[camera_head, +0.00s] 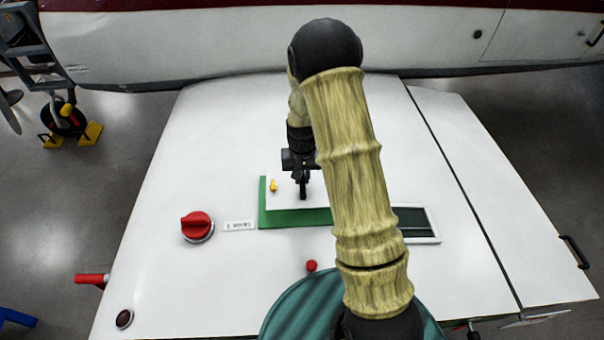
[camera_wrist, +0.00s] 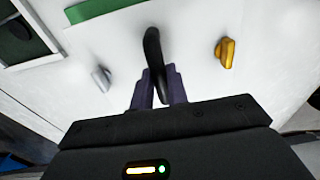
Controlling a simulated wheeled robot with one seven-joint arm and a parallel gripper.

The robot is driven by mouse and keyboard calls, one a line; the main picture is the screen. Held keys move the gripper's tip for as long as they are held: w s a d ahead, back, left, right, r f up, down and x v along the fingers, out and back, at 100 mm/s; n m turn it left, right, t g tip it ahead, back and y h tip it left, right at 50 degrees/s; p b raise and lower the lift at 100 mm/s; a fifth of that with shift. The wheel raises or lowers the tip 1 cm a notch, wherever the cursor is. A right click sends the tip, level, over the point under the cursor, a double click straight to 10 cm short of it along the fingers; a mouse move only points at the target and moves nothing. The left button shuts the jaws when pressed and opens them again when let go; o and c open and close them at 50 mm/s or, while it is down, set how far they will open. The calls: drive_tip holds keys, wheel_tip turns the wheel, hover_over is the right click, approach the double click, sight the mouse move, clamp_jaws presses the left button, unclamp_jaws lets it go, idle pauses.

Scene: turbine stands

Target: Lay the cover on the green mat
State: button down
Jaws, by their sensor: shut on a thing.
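The cover (camera_head: 285,199) is a white panel over the green mat (camera_head: 300,218), whose green shows along the left and front edges. In the wrist view the cover (camera_wrist: 195,70) fills much of the picture, with a strip of the mat (camera_wrist: 100,9) at the top. The cover carries a black handle (camera_wrist: 152,48), a yellow latch (camera_wrist: 228,52) and a grey latch (camera_wrist: 102,78). My gripper (camera_head: 302,174) is shut on the handle; its fingers (camera_wrist: 160,88) show on both sides of it. I cannot tell whether the cover touches the mat or hangs just above it.
A dark, white-framed opening (camera_head: 414,219) lies right of the mat, partly behind my arm. A red knob (camera_head: 197,226), a small label (camera_head: 239,226) and a red button (camera_head: 311,266) are on the white surface (camera_head: 190,290). Its left part is mostly clear.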

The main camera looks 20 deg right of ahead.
drive_tip(key=shift+f+b, duration=1.55)
drive_tip(key=shift+f, duration=1.1)
drive_tip(key=shift+f, duration=0.25)
drive_tip(key=c, duration=1.1)
unclamp_jaws()
drive_tip(key=shift+c, duration=0.2)
drive_tip(key=shift+r+p, duration=2.15)
drive_tip(key=shift+r, duration=1.4)
